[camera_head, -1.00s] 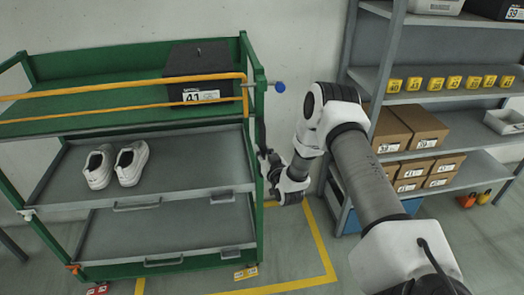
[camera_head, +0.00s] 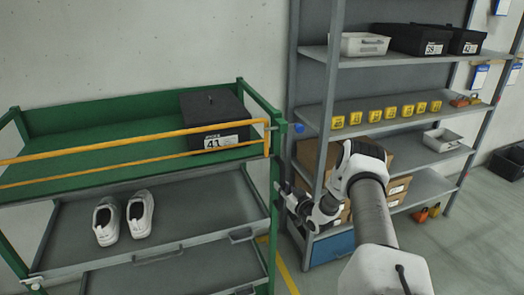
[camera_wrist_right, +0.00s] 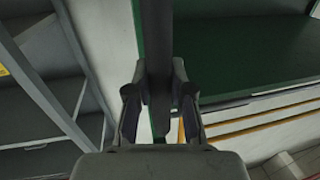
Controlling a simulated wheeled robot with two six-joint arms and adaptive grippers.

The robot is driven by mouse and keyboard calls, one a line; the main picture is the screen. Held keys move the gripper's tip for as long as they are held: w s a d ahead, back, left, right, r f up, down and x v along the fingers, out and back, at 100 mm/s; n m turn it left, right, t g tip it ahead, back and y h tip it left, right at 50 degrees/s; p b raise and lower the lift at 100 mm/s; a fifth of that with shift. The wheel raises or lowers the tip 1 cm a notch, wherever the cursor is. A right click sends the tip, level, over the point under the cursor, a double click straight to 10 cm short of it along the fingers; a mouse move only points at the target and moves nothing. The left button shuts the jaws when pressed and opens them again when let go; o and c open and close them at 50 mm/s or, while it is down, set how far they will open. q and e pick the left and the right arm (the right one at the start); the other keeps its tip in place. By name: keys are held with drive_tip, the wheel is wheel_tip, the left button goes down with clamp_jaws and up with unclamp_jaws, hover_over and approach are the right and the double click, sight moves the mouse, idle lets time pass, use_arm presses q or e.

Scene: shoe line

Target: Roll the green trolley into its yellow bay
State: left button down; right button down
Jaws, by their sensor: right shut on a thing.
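The green trolley (camera_head: 95,112) stands at the left in the head view, with a green top deck, yellow rails and grey lower shelves. My right gripper (camera_head: 285,192) is at its right end. In the right wrist view, the gripper (camera_wrist_right: 157,97) is shut around a dark upright handle bar (camera_wrist_right: 157,40), beside the trolley's green post (camera_wrist_right: 138,20). Yellow floor lines (camera_head: 288,278) of the bay show between the trolley and the rack; the rest of the bay is hidden or out of frame. My left gripper is not in view.
A black box (camera_head: 218,108) marked 41 and white shoes (camera_head: 140,215) ride on the trolley. A grey rack (camera_head: 313,95) with boxes, yellow tags and a blue bin (camera_head: 332,248) stands close to the trolley's right end. Open floor (camera_head: 485,230) lies at the right.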

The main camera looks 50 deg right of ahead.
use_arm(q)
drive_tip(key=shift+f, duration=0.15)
use_arm(e)
drive_tip(key=s+d, duration=0.5)
drive_tip(key=d, duration=0.3)
drive_tip(key=c, duration=1)
unclamp_jaws()
drive_tip(key=shift+w, duration=0.15)
